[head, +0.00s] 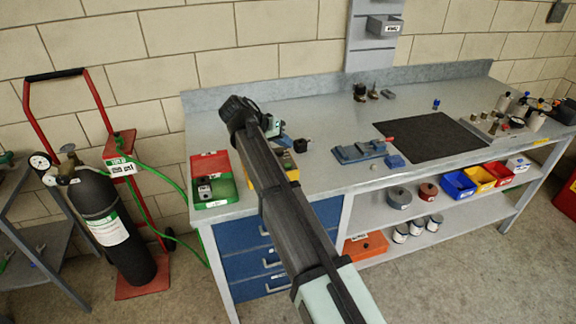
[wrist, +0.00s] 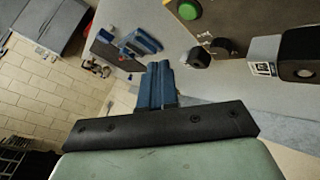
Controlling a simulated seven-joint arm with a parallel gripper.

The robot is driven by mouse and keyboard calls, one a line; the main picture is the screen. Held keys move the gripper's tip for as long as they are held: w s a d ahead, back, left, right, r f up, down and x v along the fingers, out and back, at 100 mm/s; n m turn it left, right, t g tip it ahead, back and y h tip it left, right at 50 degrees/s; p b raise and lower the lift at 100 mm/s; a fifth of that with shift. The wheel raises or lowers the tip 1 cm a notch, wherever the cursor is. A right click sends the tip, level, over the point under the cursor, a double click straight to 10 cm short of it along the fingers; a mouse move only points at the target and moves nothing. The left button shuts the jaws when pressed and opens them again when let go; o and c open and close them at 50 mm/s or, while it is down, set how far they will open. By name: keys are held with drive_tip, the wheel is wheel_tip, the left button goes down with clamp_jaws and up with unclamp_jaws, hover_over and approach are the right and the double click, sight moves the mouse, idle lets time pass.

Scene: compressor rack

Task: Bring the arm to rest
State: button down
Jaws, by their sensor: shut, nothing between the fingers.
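My gripper (wrist: 160,68) shows in the wrist view as two blue fingers pressed together, with nothing between them. A blue vise-like fixture (head: 360,151) stands on the bench to the right of the arm.
An open red and green box (head: 211,165) sits at the bench's left end. A black mat (head: 430,137) lies right of centre, with several fittings beyond it. A gas cylinder (head: 108,220) on a red cart stands left. The bench back centre is mostly clear.

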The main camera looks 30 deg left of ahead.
idle(0.7)
drive_tip(key=s+d+f+n+g+h, duration=0.15)
drive_tip(key=s+d+f, duration=0.35)
drive_tip(key=d+f, duration=0.85)
drive_tip(key=s+d+f+g, duration=0.3)
drive_tip(key=s+d+f, duration=0.2)
drive_tip(key=d+f, duration=0.85)
drive_tip(key=s+d+f+n+g, duration=0.15)
drive_tip(key=s+d+f, duration=0.35)
drive_tip(key=d+f, duration=0.85)
drive_tip(key=s+d+f+m+g+y, duration=0.1)
drive_tip(key=s+d+f, duration=0.3)
drive_tip(key=s, duration=0.4)
drive_tip(key=s+d+f+m+g+y, duration=0.2)
drive_tip(key=s+d+f+g+y, duration=0.1)
drive_tip(key=s+f, duration=0.4)
drive_tip(key=s+d+f+m+g+y, duration=0.2)
drive_tip(key=s+d+f+g, duration=0.2)
drive_tip(key=s, duration=0.7)
drive_tip(key=d+f, duration=0.2)
drive_tip(key=d, duration=0.1)
drive_tip(key=shift+d+y, duration=0.25)
drive_tip(key=shift+y, duration=0.1)
drive_tip(key=c, duration=1.8)
unclamp_jaws()
drive_tip(key=shift+c, duration=0.2)
